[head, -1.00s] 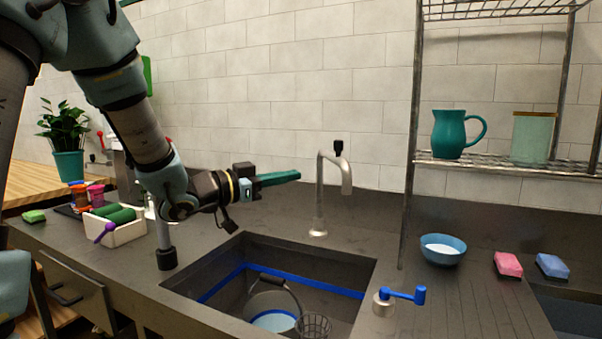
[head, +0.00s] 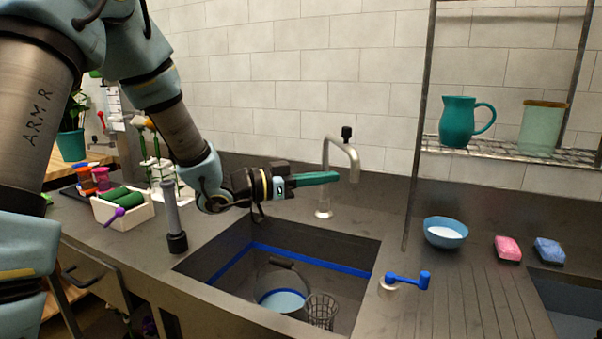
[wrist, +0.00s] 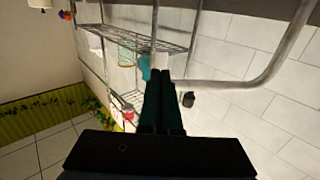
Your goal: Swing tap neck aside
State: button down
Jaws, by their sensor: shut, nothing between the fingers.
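The metal tap neck (head: 341,149) rises from the counter behind the sink and bends over to the right, with a black knob on top. Its spout end points down at the right. My gripper (head: 336,177) has its green fingers shut and empty, reaching right across the tap's upright. The fingertips are close to the spout end; I cannot tell whether they touch. In the wrist view the shut fingers (wrist: 161,95) point forward, with the tap's pipe (wrist: 265,82) just to their right.
Below is the sink (head: 365,255) with a bucket (head: 283,300) and a wire basket (head: 321,312). A blue-handled lever (head: 408,280) is to its right. A bowl (head: 445,234) and sponges stand further right. A metal post (head: 174,215) stands at the sink's left.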

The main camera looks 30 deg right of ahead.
aim_at(353, 175)
jog(key=shift+p+x, duration=0.4)
jog(key=shift+x, duration=1.2)
jog(key=d, duration=0.1)
jog(key=s+d+b, duration=0.1)
jog(key=shift+s+d+f, duration=0.1)
jog(key=shift+s+d, duration=0.15)
jog(key=shift+d, duration=0.05)
jog(key=shift+s+d, duration=0.1)
